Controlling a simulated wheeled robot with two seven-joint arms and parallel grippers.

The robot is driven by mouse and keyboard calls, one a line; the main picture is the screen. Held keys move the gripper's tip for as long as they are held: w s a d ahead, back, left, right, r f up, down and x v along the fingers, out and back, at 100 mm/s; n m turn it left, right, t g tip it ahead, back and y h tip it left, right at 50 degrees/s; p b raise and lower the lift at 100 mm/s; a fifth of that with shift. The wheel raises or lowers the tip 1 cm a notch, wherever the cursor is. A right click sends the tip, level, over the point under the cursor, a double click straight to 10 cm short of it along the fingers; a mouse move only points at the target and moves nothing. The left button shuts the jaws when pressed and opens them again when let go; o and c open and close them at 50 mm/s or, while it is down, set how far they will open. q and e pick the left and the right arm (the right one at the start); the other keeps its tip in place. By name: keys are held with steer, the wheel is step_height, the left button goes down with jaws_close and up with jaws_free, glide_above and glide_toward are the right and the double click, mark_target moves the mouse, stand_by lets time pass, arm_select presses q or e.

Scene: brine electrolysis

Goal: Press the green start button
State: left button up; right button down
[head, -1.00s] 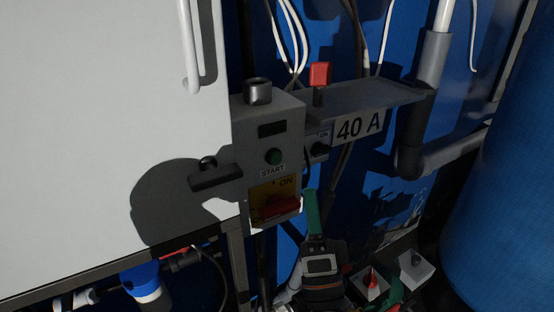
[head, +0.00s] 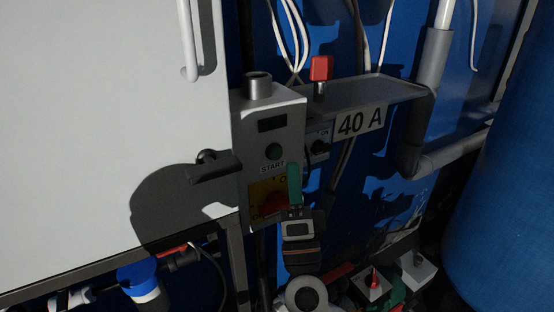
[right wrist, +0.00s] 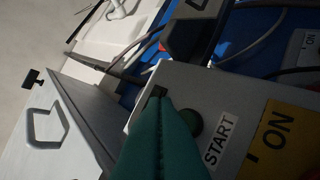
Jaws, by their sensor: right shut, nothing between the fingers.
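The green start button (head: 274,151) is a dark green round button on the front of a grey control box (head: 283,119), above a "START" label. My right gripper (head: 295,168) is shut and empty, its green fingers pointing up just right of and below the button. In the right wrist view, the closed green fingers (right wrist: 163,108) reach over the box front beside the button (right wrist: 190,122), partly covering it. Whether they touch the box cannot be told. My left gripper is not in view.
Below the button is a yellow plate with a red rotary switch (head: 269,204), partly behind my right gripper. A black handle (head: 212,166) sticks out from the white cabinet (head: 115,110) at left. A shelf (head: 370,93) with a red-topped lever (head: 321,70) is at right.

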mark_target(279, 150)
steer(key=shift+w+a, duration=0.35)
steer(key=shift+w, duration=0.25)
steer(key=shift+w+a, duration=0.3)
steer(key=shift+w, duration=0.25)
steer(key=shift+w, duration=0.1)
stand_by(1.2)
steer(key=shift+w+a, duration=0.2)
steer(key=shift+w, duration=0.1)
steer(key=shift+w+a, duration=0.25)
steer(key=shift+w, duration=0.15)
stand_by(0.8)
steer(key=shift+s+d+r, duration=0.1)
steer(key=shift+s, duration=0.05)
steer(key=shift+s+d, duration=0.35)
steer(key=shift+s, duration=0.3)
steer(key=shift+s+p, duration=0.1)
steer(key=shift+p, duration=0.2)
steer(key=shift+s+d+p, duration=0.25)
steer(key=shift+s+d, duration=0.15)
steer(key=shift+s, duration=0.3)
steer(key=shift+s+d+p, duration=0.3)
steer(key=shift+s+d, duration=0.1)
steer(key=shift+s, duration=0.3)
steer(key=shift+s+d+p, duration=0.25)
steer(key=shift+s+d, duration=0.15)
steer(key=shift+s, duration=0.3)
